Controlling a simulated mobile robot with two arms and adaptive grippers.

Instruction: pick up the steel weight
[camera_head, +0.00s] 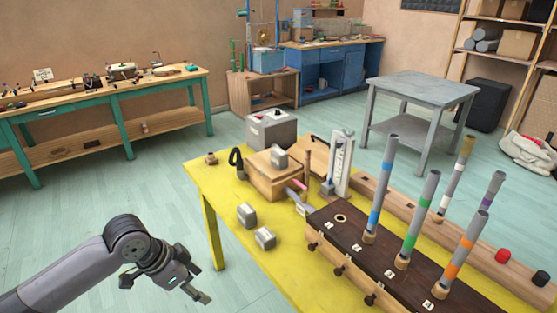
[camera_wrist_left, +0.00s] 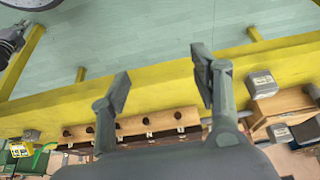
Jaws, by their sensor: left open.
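Several grey steel blocks that look like weights show in the head view. One steel weight (camera_head: 246,214) lies on the yellow table near its left edge, and a second steel weight (camera_head: 265,239) lies just in front of it. A similar grey block (camera_head: 279,158) sits on a wooden box. My left gripper (camera_head: 166,288) is open and empty, left of the table's edge and apart from the weights. Its spread fingers (camera_wrist_left: 160,75) also show in the left wrist view, with a grey block (camera_wrist_left: 261,83) to their right. My right gripper is not in view.
The yellow table (camera_head: 222,222) also holds a wooden box (camera_head: 268,181), a grey box (camera_head: 272,129) and a dark numbered block (camera_head: 342,236) with upright banded tubes. A grey table (camera_head: 422,88) stands behind. A workbench (camera_head: 170,81) is at the left. Floor left of the yellow table is clear.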

